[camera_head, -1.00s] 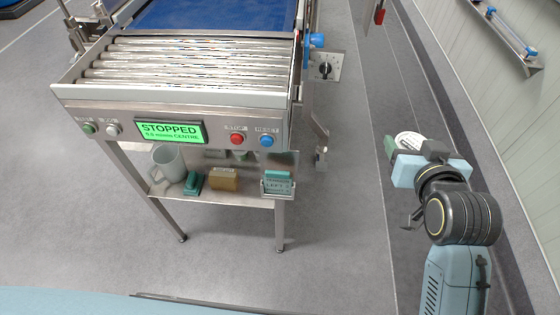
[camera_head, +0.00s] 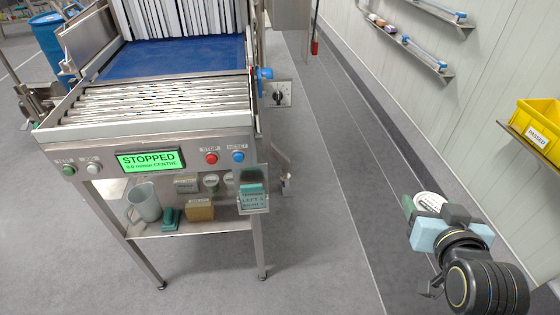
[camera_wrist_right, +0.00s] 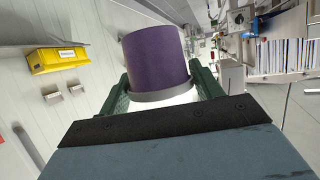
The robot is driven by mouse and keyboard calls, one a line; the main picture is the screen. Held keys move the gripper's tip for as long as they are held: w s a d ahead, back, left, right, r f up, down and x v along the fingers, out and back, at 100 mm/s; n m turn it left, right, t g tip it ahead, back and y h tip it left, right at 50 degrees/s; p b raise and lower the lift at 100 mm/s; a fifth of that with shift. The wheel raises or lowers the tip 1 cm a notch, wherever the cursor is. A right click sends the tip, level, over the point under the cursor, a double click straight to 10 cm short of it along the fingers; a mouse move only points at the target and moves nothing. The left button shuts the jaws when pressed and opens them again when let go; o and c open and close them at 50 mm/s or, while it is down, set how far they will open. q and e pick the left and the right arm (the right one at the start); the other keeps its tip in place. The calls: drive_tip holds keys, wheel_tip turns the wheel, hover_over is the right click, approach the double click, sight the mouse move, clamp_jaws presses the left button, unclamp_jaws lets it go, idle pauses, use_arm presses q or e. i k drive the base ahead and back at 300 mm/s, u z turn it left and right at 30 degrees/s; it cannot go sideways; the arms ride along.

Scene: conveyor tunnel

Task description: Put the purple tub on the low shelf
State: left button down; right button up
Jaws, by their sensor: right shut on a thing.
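The purple tub (camera_wrist_right: 157,58) fills the middle of the right wrist view, with a grey band and a white end toward the palm. My right gripper (camera_wrist_right: 163,92) is shut on it, with green fingers on either side. In the head view my right gripper (camera_head: 424,208) is at the lower right, holding the tub in the air; only its white, dotted round end (camera_head: 431,203) shows there, and the purple side is hidden. Two narrow shelves, one upper (camera_head: 436,10) and one lower (camera_head: 420,54), are on the right wall. My left gripper is not in view.
A yellow bin (camera_head: 541,120) sits on a ledge at right, also seen in the wrist view (camera_wrist_right: 58,59). The floor between conveyor and wall is clear.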

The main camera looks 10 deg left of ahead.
sight(230, 219)
drive_tip(key=k, duration=0.3)
drive_tip(key=u, duration=0.8)
